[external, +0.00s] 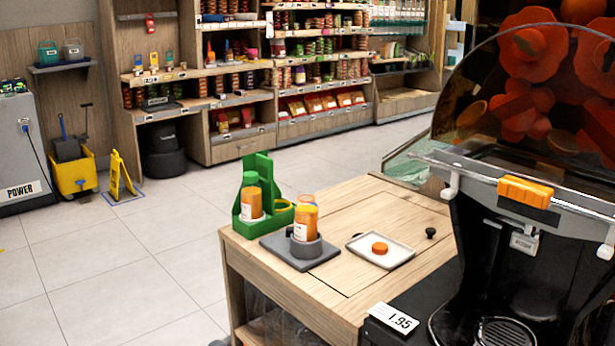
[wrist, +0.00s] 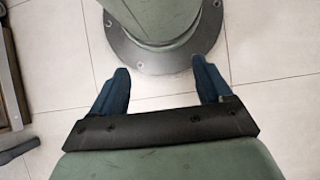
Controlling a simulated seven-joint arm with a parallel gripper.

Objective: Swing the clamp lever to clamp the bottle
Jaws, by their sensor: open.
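An orange bottle (external: 306,224) with a white label stands upright in a round grey holder (external: 306,248) on a dark grey plate (external: 275,243), on the wooden table. A small dark knob shows at the holder's left side; I cannot tell if it belongs to the clamp lever.
A white tray (external: 362,243) with an orange disc (external: 380,248) and a black knob (external: 431,233) lie on the table (external: 345,203) to the right. The juicer (external: 480,240) stands at the right. In the wrist view, my round green base is ahead of the fingers.

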